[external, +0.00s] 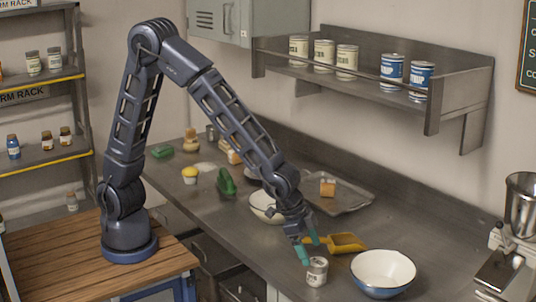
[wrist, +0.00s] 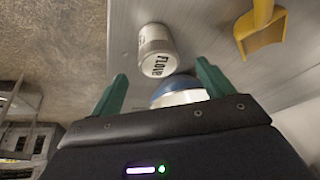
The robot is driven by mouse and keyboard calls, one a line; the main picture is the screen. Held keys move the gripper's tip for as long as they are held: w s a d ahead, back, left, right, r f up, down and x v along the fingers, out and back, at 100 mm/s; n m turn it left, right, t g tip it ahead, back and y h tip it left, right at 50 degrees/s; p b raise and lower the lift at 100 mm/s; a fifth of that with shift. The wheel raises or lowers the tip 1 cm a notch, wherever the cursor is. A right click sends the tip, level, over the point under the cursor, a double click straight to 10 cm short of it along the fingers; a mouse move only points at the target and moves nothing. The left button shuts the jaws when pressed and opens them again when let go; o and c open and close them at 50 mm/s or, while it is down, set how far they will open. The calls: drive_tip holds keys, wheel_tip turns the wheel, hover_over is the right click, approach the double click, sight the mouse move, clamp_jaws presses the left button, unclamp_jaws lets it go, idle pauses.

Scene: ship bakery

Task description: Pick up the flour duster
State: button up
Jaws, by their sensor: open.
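The flour duster is a small whitish can (external: 317,272) lettered FLOUR, upright near the counter's front edge in the external view. In the wrist view the same can (wrist: 155,47) shows ahead of my fingers, with its lettering towards the camera. My gripper (external: 308,246) has teal fingers, spread open and pointing down, just above and to the left of the can. In the wrist view my gripper (wrist: 161,68) is open with nothing between its fingers. Whether a finger touches the can is unclear.
A blue bowl (external: 384,273) stands just right of the can; a blue-rimmed bowl (wrist: 178,90) shows partly hidden in the wrist view. A yellow scoop (external: 342,243) lies behind. A white bowl (external: 264,206) and a metal tray (external: 352,203) are farther back.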

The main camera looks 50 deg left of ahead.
sight(316, 261)
drive_tip(key=shift+x, duration=3.45)
drive_tip(key=shift+s+d, duration=0.1)
drive_tip(key=shift+s, duration=0.05)
drive_tip(key=shift+c, duration=0.4)
drive_tip(key=c, duration=1)
